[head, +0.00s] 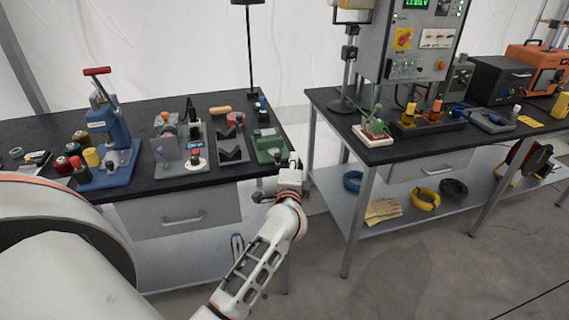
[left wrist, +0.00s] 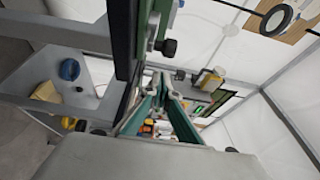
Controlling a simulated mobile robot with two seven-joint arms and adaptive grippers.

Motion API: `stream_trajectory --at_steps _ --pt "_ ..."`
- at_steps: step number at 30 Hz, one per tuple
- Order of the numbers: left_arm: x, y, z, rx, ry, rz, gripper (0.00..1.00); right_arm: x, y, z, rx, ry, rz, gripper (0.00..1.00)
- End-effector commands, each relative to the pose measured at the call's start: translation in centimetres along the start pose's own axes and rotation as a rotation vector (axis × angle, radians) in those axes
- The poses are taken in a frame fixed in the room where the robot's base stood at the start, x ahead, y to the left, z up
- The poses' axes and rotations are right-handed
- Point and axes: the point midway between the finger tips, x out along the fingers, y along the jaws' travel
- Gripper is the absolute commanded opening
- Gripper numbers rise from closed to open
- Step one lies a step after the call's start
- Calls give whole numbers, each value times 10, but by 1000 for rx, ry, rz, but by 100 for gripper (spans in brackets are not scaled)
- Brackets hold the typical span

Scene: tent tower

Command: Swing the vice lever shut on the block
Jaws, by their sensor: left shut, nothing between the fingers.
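The green vice (head: 268,147) stands at the right end of the left bench, near its front corner. A dark round knob shows on its near side, but I cannot make out the lever's full shape or angle. The block is too small or hidden to tell apart. My left gripper (head: 293,163) is beside the vice on its right, at the bench's front corner. In the left wrist view its teal fingers (left wrist: 161,80) are shut and empty, close beside a green part with a black knob (left wrist: 167,46). I cannot tell whether they touch it. My right gripper is not in view.
The left bench (head: 222,172) also holds a blue press (head: 103,125), a grey fixture (head: 180,150) and a dark V-shaped block (head: 232,143). A lamp pole rises behind. A gap separates it from the right bench (head: 400,150), which carries a control panel (head: 415,45).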

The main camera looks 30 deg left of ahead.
Motion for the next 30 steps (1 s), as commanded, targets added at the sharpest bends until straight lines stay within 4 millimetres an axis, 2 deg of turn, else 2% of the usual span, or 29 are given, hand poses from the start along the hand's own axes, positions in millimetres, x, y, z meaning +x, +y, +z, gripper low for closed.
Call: stream_trajectory --at_steps 1,15,19,26,28,30 --pt "-7 5 -4 0 3 4 0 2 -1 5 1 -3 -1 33" --pt "-87 2 0 0 6 0 0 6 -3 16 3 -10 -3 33" --pt "-97 0 1 0 6 -1 0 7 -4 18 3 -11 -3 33" --pt "-101 -1 1 2 6 -2 0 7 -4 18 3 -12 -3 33" --pt "-102 -1 1 38 8 -10 0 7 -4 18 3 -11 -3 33" --pt "-105 -1 2 146 11 -33 0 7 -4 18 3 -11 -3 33"
